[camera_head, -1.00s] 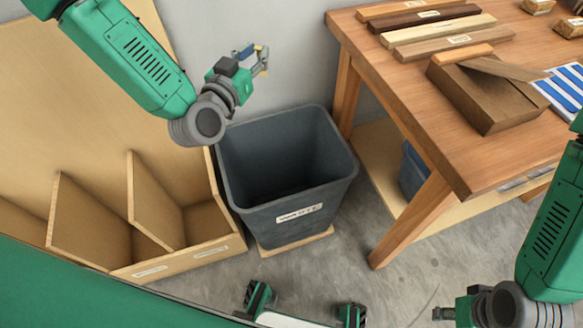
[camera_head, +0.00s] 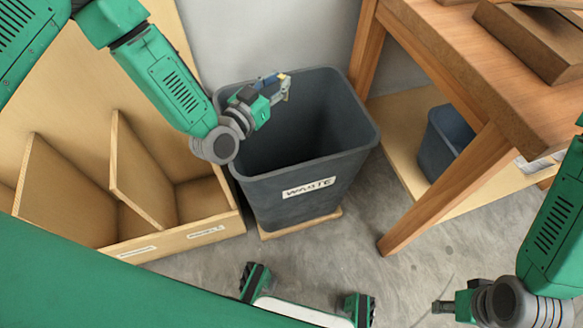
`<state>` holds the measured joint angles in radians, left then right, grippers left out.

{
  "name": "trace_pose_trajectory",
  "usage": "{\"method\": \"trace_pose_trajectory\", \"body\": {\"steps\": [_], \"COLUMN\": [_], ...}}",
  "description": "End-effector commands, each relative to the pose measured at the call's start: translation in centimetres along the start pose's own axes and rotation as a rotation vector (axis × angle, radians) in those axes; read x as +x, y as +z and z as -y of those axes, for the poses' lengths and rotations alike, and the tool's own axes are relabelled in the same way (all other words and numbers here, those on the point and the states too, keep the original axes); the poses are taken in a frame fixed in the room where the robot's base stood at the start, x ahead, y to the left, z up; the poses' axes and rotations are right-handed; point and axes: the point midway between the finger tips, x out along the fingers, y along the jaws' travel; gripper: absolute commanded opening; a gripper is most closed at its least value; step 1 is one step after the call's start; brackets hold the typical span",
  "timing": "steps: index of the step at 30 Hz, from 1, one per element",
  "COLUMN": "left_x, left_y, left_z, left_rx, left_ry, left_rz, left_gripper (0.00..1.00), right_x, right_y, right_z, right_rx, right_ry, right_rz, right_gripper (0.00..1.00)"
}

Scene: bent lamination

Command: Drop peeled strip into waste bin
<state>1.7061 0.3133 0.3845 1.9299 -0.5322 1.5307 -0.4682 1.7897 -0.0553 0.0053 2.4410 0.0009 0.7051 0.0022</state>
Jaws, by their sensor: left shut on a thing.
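The waste bin (camera_head: 308,208) is a dark grey open tub with a white WASTE label, standing on a wooden base. My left gripper (camera_head: 284,86) is over the back part of the bin's opening, near the rim. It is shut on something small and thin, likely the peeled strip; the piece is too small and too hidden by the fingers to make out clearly. No strip shows inside the dark bin. My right gripper (camera_head: 441,307) is low at the right, apart from the bin, and its fingers are too small to read.
A wooden rack with dividers (camera_head: 150,190) stands close to the bin's left. A wooden workbench (camera_head: 450,60) is to the right, with a dark wooden block on top and a blue-grey tub (camera_head: 445,145) on its lower shelf. The concrete floor before the bin is mostly clear.

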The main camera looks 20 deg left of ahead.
Motion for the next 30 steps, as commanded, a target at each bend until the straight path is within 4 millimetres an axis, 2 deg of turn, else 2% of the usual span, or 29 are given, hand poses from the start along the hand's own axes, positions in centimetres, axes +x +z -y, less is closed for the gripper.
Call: {"method": "trace_pose_trajectory", "body": {"steps": [1,4,14,15,16,17,26,30], "left_x": [0.1,0.2,0.1,0.1,0.1,0.1,0.1,0.2], "left_y": [1.0,1.8,2.0,2.0,2.0,2.0,1.9,0.6], "left_z": [-0.2,-0.5,-0.4,-0.3,-0.3,-0.2,-0.4,-0.5], "left_rx": [0.002,0.006,0.004,0.004,0.003,0.002,0.004,0.006], "left_ry": [0.001,0.002,0.002,0.002,0.001,0.001,0.002,0.002], "left_rz": [0.000,0.002,0.001,0.001,0.001,0.000,0.001,0.000], "left_gripper": [0.06,0.06,0.06,0.29,0.40,0.43,0.43,0.43], "right_x": [1.0,1.7,1.8,1.8,1.8,1.8,1.8,1.8], "right_y": [0.1,0.1,0.1,0.1,0.1,0.1,0.2,0.3], "right_z": [0.0,0.0,0.0,0.0,0.0,0.0,0.0,-0.2], "right_rx": [0.000,0.000,0.001,0.001,0.001,0.001,0.001,0.001], "right_ry": [0.000,0.000,0.001,0.001,0.001,0.001,0.000,-0.003], "right_rz": [0.000,0.000,0.000,0.000,0.000,0.000,-0.001,-0.002], "right_gripper": [0.40,0.40,0.40,0.40,0.40,0.40,0.40,0.40]}}
